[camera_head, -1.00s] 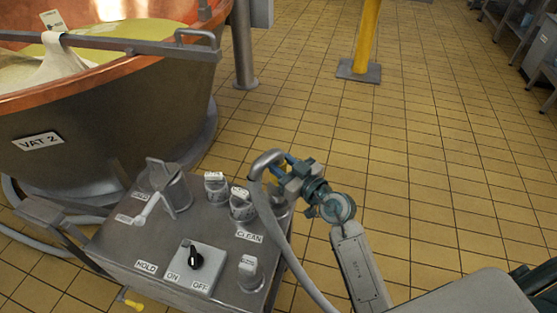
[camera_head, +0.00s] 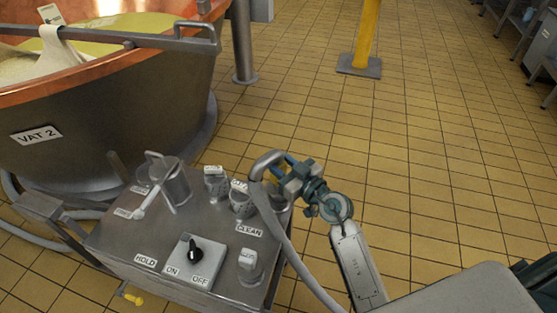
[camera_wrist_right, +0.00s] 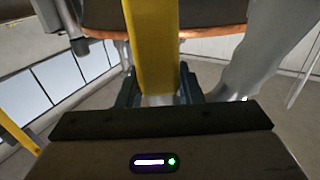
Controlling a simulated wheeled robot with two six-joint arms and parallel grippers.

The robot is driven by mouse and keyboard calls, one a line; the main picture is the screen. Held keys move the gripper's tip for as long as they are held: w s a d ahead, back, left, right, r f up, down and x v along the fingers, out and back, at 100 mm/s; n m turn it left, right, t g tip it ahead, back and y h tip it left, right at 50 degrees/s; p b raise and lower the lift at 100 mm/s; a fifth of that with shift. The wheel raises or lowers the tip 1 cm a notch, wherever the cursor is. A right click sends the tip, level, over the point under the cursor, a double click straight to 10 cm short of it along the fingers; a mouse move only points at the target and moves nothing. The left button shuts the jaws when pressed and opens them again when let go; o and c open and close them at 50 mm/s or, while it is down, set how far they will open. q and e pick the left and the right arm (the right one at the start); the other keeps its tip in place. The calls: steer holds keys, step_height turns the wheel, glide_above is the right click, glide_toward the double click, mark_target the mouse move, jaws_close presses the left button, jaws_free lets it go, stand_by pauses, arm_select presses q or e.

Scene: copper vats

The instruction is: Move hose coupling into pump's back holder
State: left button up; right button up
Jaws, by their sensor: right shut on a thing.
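The pump (camera_head: 125,245) is a grey metal box with labelled controls on its top, in the lower left of the head view. The grey hose (camera_head: 285,240) rises in front of its right edge and bends over into a curved metal coupling (camera_head: 268,158). My right gripper (camera_head: 293,182) is shut on the coupling from the right, at the pump's back right corner. The coupling's lower end is partly hidden beside a short grey fitting (camera_head: 284,203); I cannot tell if they touch. In the right wrist view my fingers (camera_wrist_right: 160,92) show at centre. My left gripper is not in view.
A copper vat (camera_head: 100,125) labelled VAT 2 stands behind and left of the pump. Several grey fittings, including one by the CLEAN label (camera_head: 249,231), stand on the pump top. A yellow post (camera_head: 365,35) stands farther back.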

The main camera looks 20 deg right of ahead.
steer(key=shift+f, duration=0.6)
steer(key=shift+f+b, duration=0.3)
steer(key=shift+f, duration=0.5)
stand_by(0.7)
steer(key=o, duration=1.2)
steer(key=shift+c, duration=0.2)
steer(key=shift+f, duration=0.15)
